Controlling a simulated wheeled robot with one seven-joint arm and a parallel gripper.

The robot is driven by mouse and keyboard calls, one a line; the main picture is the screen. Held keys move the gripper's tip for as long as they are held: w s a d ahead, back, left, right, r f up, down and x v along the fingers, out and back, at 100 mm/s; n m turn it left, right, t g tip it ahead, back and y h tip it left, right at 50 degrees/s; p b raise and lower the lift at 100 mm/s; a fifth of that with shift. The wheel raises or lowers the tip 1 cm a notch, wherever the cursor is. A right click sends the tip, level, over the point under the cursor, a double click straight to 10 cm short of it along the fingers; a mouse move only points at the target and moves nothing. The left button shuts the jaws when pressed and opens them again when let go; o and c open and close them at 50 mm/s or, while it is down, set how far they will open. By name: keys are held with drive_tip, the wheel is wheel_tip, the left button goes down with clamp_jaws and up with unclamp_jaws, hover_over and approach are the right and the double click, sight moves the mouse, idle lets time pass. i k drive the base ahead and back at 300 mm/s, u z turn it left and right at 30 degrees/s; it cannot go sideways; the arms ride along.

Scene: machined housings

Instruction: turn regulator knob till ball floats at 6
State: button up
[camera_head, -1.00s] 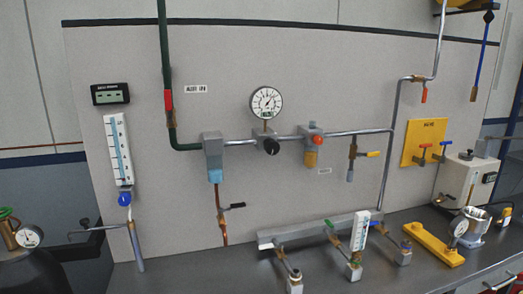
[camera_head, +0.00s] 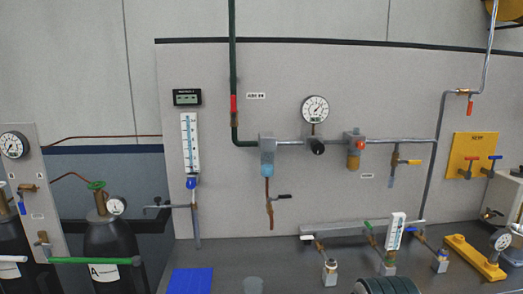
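A black round knob (camera_head: 317,147) sits on the grey pipe below a white dial gauge (camera_head: 315,109) on the wall panel. A tall white flow tube with a blue scale (camera_head: 190,145) hangs at the panel's left, with a blue knob (camera_head: 191,183) at its foot. A smaller white scaled tube (camera_head: 396,230) stands tilted among the valves on the bench. I cannot make out a ball or read the numbers in either tube. Which knob is the regulator knob is not clear. My gripper is not in view.
Dark gas cylinders (camera_head: 108,240) with a green valve and gauge stand at left. A dark ribbed object (camera_head: 388,286) shows at the bottom edge. A yellow valve bracket (camera_head: 475,257) sits at right.

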sight(318, 148)
drive_tip(key=u, duration=0.15)
drive_tip(key=i, duration=1)
